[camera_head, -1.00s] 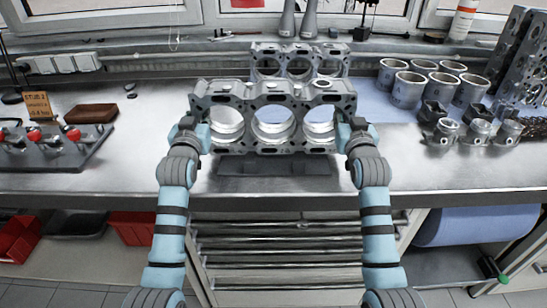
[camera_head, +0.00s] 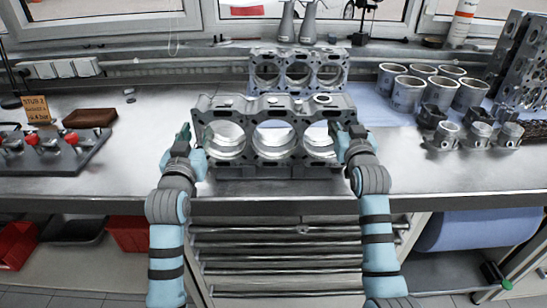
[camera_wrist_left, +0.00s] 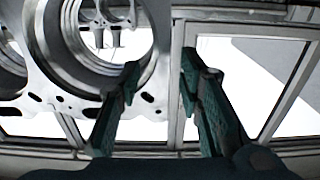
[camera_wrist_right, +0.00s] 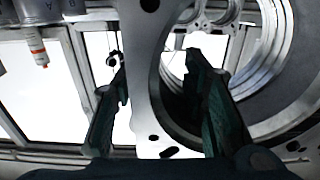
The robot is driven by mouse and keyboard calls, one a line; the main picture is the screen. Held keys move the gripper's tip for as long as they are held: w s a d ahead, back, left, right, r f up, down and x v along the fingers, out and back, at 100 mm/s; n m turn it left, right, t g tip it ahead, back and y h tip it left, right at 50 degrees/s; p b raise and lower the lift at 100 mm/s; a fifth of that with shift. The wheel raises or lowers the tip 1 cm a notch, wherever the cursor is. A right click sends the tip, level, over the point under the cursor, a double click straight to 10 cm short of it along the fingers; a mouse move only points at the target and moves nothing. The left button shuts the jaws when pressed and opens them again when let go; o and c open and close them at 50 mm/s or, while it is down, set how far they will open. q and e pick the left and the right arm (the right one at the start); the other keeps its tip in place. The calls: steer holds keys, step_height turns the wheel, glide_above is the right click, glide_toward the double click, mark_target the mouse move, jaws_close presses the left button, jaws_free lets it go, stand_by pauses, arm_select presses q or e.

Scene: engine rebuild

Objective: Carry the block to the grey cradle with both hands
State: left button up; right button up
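The grey engine block (camera_head: 297,157) stands upright with its bores facing me, at the middle of the bench in the head view. The dark grey cradle (camera_head: 275,173) shows as a strip directly under it; the contact is hard to see. My left gripper (camera_head: 196,136) is open at the block's left end. In the left wrist view the block's end (camera_wrist_left: 60,85) lies behind one finger, with a clear gap between the fingers. My right gripper (camera_head: 346,132) is at the right end; its spread fingers straddle the end wall (camera_wrist_right: 145,100), one over the bore.
A second block (camera_head: 297,88) stands behind. Several cylinder liners (camera_head: 407,92) and pistons (camera_head: 480,132) are at the right. A grey fixture with red knobs (camera_head: 71,138) and a brown tray (camera_head: 90,117) are at the left. The bench between fixture and block is clear.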

arm_select(q)
steer(key=shift+s, duration=0.6)
arm_select(e)
steer(key=shift+r, duration=0.1)
arm_select(q)
steer(key=shift+s, duration=0.2)
arm_select(e)
steer(key=shift+s, duration=0.25)
arm_select(q)
steer(key=shift+s, duration=0.1)
arm_select(e)
steer(key=s, duration=1.1)
steer(key=shift+s, duration=0.25)
steer(key=shift+d, duration=0.1)
